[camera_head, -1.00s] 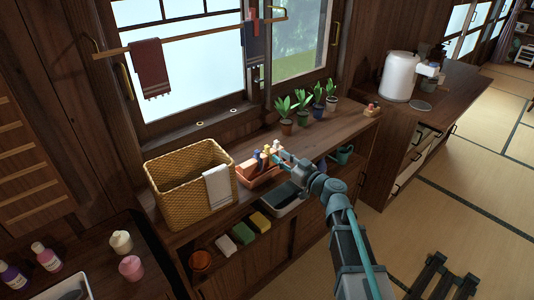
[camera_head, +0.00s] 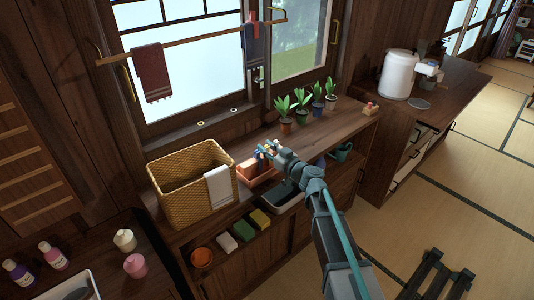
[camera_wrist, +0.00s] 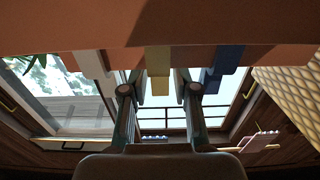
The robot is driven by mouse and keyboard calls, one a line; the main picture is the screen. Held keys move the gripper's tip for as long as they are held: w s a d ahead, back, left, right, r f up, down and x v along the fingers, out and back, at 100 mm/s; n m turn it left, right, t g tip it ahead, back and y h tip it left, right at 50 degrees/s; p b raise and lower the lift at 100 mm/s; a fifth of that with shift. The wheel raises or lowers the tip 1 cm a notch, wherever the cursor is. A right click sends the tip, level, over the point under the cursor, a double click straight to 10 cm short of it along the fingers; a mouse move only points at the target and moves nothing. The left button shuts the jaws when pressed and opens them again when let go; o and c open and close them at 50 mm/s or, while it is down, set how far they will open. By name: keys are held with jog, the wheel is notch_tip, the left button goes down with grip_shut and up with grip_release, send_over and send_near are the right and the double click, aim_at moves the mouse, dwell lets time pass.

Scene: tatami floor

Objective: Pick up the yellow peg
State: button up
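The yellow peg (camera_wrist: 158,85) shows in the wrist view, hanging into the picture from the terracotta-coloured box (camera_wrist: 160,25), as that view is upside down. My gripper (camera_wrist: 159,90) is open, with one finger to each side of the peg in the picture and gaps on both sides. Whether the fingers are level with it in depth is unclear. In the head view my gripper (camera_head: 267,151) is at the box (camera_head: 252,174), covering most of the pegs.
A woven basket (camera_head: 185,190) with a white cloth (camera_head: 218,184) stands just left of the box. Potted plants (camera_head: 302,115) stand along the window behind. A grey tub (camera_head: 290,198) and several sponges (camera_head: 243,230) are on the shelf below. The counter (camera_head: 335,130) to the right is mostly clear.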

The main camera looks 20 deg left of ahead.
aim_at(267, 146)
grip_shut()
notch_tip(267, 146, up, 10)
jog(key=shift+f+b, duration=0.2)
jog(key=shift+b, duration=0.55)
jog(key=shift+r, duration=2.55)
